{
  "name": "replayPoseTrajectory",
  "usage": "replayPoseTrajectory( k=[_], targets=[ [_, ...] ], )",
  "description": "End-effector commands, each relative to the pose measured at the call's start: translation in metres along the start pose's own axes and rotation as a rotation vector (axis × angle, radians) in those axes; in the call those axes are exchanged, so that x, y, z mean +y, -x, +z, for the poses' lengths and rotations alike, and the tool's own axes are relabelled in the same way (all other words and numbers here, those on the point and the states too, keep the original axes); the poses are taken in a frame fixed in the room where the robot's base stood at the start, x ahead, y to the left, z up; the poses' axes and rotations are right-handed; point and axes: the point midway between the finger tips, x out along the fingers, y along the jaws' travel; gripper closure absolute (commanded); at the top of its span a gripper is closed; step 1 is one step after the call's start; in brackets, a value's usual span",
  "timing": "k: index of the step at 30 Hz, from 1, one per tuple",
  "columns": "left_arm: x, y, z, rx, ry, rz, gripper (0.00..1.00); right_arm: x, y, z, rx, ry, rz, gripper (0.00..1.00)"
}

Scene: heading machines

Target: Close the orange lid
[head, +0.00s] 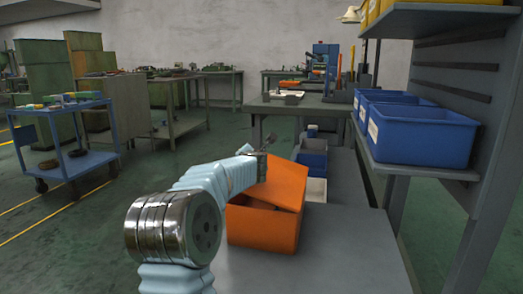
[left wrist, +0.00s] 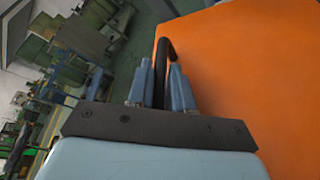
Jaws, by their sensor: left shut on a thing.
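The orange box (head: 262,231) stands on the grey table, with its orange lid (head: 286,184) tilted above it. A dark gap shows between the lid and the box's near-left rim. My left gripper (head: 262,156) is at the lid's far-left edge, partly hidden by my arm. In the left wrist view the lid (left wrist: 240,70) fills the right side. There my left gripper (left wrist: 166,75) is shut on the lid's black curved handle (left wrist: 161,62), at the orange edge. My right gripper is in neither view.
Blue bins (head: 312,157) and a white container (head: 315,189) stand just behind the box. A shelf with blue crates (head: 421,133) rises at the right. The table (head: 345,262) right of the box is bare.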

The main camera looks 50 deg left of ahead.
Motion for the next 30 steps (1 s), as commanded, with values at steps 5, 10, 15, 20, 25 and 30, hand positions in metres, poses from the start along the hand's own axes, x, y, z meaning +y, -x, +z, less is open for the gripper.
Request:
replayPoseTrajectory(
  k=[5, 10, 15, 20, 25, 30],
  targets=[
    [-0.009, -0.009, -0.024, 0.004, 0.111, -0.042, 1.00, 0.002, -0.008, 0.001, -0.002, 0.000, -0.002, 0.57],
    [-0.017, -0.014, -0.037, 0.004, 0.189, -0.073, 1.00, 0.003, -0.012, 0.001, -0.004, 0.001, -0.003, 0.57],
    [-0.022, -0.017, -0.044, 0.004, 0.236, -0.091, 1.00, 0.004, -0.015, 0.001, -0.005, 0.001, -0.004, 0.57],
    [-0.024, -0.018, -0.046, 0.005, 0.254, -0.100, 1.00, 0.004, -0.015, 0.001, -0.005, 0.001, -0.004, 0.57],
    [-0.026, -0.019, -0.048, 0.007, 0.258, -0.102, 1.00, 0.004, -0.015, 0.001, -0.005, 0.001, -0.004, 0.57],
    [-0.027, -0.019, -0.049, 0.010, 0.257, -0.103, 1.00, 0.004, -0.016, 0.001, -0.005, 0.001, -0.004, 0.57]
  ],
)
